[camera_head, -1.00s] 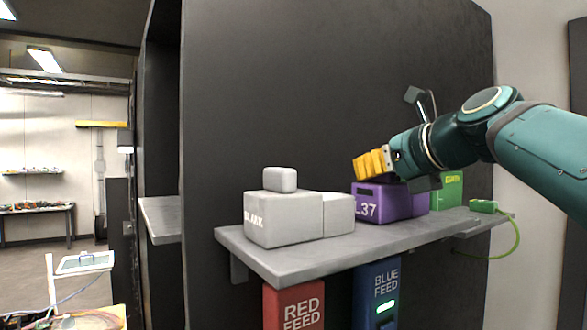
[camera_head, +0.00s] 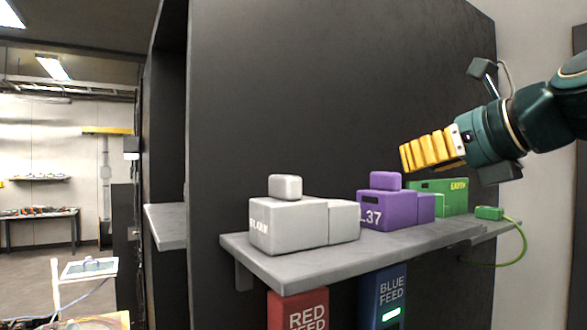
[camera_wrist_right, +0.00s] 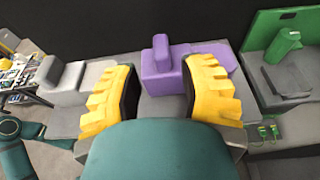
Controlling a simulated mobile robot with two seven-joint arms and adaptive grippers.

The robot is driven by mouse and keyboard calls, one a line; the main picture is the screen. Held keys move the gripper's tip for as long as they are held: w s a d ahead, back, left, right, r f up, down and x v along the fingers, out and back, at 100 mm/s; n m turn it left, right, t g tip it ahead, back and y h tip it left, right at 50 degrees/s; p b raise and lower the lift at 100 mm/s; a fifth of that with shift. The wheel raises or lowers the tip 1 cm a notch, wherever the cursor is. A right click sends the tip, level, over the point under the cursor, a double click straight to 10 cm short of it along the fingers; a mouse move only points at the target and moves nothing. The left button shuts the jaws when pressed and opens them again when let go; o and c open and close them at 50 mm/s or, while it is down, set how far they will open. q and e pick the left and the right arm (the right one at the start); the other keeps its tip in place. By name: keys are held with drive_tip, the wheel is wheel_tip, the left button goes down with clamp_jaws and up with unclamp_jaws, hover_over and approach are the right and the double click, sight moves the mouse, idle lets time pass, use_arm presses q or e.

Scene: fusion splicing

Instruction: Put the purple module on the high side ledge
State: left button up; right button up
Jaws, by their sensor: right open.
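The purple module (camera_head: 385,210), marked L37 with a small knob block on top, sits on the grey ledge (camera_head: 300,261) between the light grey module and the green one. It also shows in the right wrist view (camera_wrist_right: 180,69), beyond and between my fingers. My right gripper (camera_head: 405,158), with yellow fingers, is above and to the right of the purple module in the head view, apart from it. In the right wrist view its fingers (camera_wrist_right: 162,92) are spread wide and hold nothing. My left gripper is not in view. A higher, separate side ledge (camera_head: 166,226) at the left is bare.
A light grey module (camera_head: 291,221) stands left of the purple one. A green module (camera_head: 452,196) with a green plug and cable (camera_head: 490,213) is at the right. Red (camera_head: 298,308) and blue (camera_head: 384,296) feed boxes hang below. The dark panel (camera_head: 320,100) rises behind.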

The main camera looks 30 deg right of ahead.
drive_tip(key=shift+v, duration=1.45)
drive_tip(key=shift+d, duration=0.1)
